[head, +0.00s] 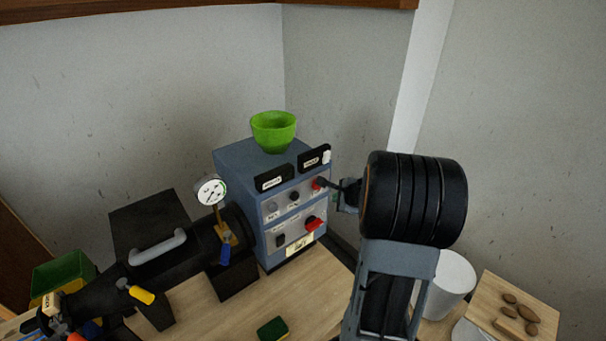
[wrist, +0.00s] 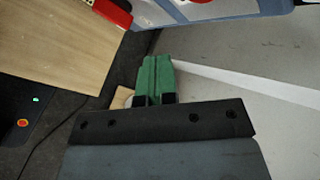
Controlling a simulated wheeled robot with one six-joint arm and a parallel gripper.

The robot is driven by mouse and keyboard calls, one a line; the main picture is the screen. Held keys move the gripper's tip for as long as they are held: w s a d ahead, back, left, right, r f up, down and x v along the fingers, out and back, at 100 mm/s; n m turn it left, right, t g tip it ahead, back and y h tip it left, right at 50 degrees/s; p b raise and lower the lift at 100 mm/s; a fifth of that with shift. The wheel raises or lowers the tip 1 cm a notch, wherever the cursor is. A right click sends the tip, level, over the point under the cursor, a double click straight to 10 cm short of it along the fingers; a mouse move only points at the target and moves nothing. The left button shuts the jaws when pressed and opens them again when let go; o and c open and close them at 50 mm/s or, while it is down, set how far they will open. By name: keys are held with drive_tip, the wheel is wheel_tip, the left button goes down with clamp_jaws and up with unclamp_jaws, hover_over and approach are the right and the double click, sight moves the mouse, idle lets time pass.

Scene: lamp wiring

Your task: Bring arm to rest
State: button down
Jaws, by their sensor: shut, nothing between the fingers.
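My arm rises at the right of the head view, with a thick black ribbed joint and a grey link below it. My gripper (head: 340,197) is at the left of that joint, in front of the right side of the blue control box (head: 235,165). The joint hides much of the gripper there. In the wrist view my gripper (wrist: 155,78) shows two green fingers pressed together, with nothing between them. Part of the blue box (wrist: 225,8) and a red part (wrist: 112,12) appear at the top of that view, apart from the fingers.
A green bowl (head: 273,132) stands on the box. A black cylindrical machine with a gauge (head: 210,190) is at left. A sponge (head: 273,328) lies on the table (head: 210,315). A white bin (head: 452,280) and a wooden board with brown pieces (head: 500,300) are at right.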

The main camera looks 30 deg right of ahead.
drive_tip(key=s+a+r+n+g, duration=0.2)
drive_tip(key=s+a+r+n, duration=0.2)
drive_tip(key=s+a+n, duration=0.4)
drive_tip(key=s+a+r+n+g, duration=0.2)
drive_tip(key=s+a+r+n, duration=0.3)
drive_tip(key=a+n, duration=1.1)
drive_tip(key=s, duration=0.3)
drive_tip(key=shift+g, duration=0.3)
drive_tip(key=shift+d, duration=0.1)
